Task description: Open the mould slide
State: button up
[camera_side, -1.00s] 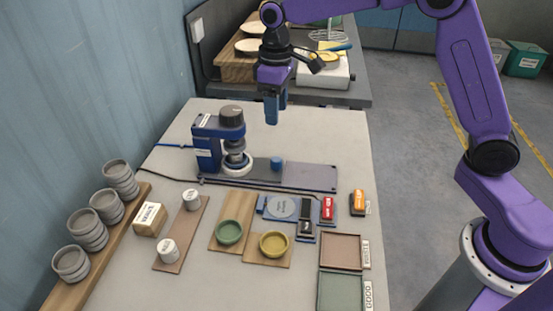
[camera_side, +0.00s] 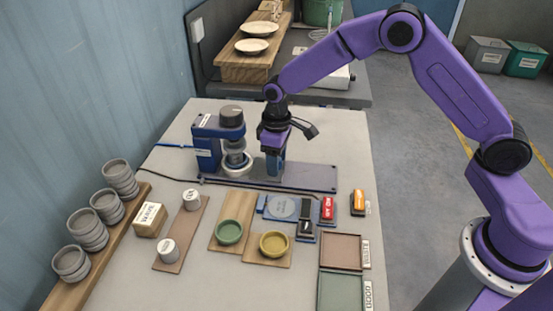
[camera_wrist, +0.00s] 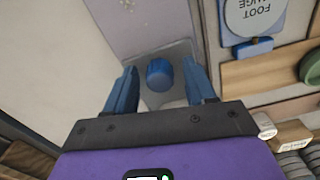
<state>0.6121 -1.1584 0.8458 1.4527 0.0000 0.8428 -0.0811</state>
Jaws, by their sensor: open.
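The press (camera_side: 207,143) with its blue frame and dark top knob stands on a long grey base plate (camera_side: 315,178). A white round mould part (camera_side: 236,168) sits under its grey column. The blue slide knob (camera_wrist: 159,74) stands up on a grey plate in the wrist view. My gripper (camera_wrist: 160,68) is open, with one blue finger on each side of the knob; I cannot tell whether either touches it. In the side view my gripper (camera_side: 273,168) is low over the base plate, right of the press, and hides the knob.
In front are a round foot gauge (camera_side: 282,207), a green dish (camera_side: 229,232), a yellow dish (camera_side: 273,244) and red and orange blocks. Stacked grey cups (camera_side: 87,228) stand at left. A dark cable runs in front of the press. The plate's right end is clear.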

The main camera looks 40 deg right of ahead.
jog(key=shift+f, duration=0.1)
grip_shut()
jog(key=s+d, duration=0.9)
jog(key=shift+d, duration=0.1)
dwell(0.3)
grip_release()
notch_tip(320, 180, up, 18)
jog(key=shift+f, duration=0.25)
dwell(0.5)
